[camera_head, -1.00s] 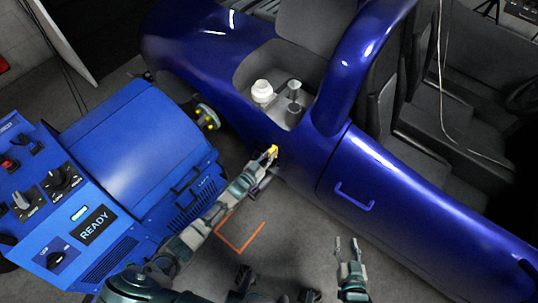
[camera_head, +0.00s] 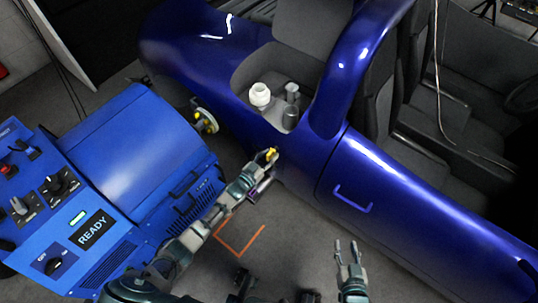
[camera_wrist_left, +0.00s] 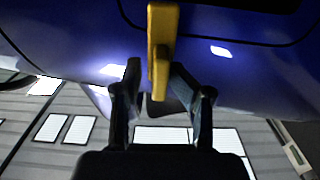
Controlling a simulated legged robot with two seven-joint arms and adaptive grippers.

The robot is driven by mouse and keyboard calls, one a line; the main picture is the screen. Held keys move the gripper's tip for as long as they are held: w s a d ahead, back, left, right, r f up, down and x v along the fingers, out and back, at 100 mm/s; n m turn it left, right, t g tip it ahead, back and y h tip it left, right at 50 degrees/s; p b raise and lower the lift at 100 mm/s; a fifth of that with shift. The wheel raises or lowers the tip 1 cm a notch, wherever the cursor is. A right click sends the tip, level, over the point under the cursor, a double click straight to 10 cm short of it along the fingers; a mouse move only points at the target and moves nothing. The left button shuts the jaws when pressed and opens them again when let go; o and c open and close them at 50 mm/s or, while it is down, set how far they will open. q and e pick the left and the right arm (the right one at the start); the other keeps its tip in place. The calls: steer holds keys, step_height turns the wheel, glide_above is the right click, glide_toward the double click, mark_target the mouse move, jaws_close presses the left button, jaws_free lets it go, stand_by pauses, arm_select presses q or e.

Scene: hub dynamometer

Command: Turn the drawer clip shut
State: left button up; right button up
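The yellow drawer clip (camera_head: 271,154) sits low on the side of the blue car body. In the left wrist view the clip (camera_wrist_left: 161,45) hangs upright, a long yellow bar with its lower end between my left gripper's fingers. My left gripper (camera_head: 262,165) is at the clip, its fingertips (camera_wrist_left: 155,80) on either side of the bar. A narrow gap seems to show on the left of the bar; whether the fingers press on it I cannot tell. My right gripper (camera_head: 346,246) is open and empty above the floor, apart from the car.
A blue dynamometer cabinet (camera_head: 140,150) with a READY panel (camera_head: 93,229) stands left of my left arm. The blue car (camera_head: 400,190) has a side handle (camera_head: 353,198). A white container (camera_head: 260,95) stands in its recess. Open floor with an orange mark (camera_head: 243,245) lies between.

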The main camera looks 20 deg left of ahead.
arm_select(q)
steer(key=shift+s+f, duration=0.1)
steer(key=shift+s, duration=0.05)
steer(key=v, duration=1.1)
steer(key=shift+s+a, duration=0.15)
steer(key=shift+s, duration=0.2)
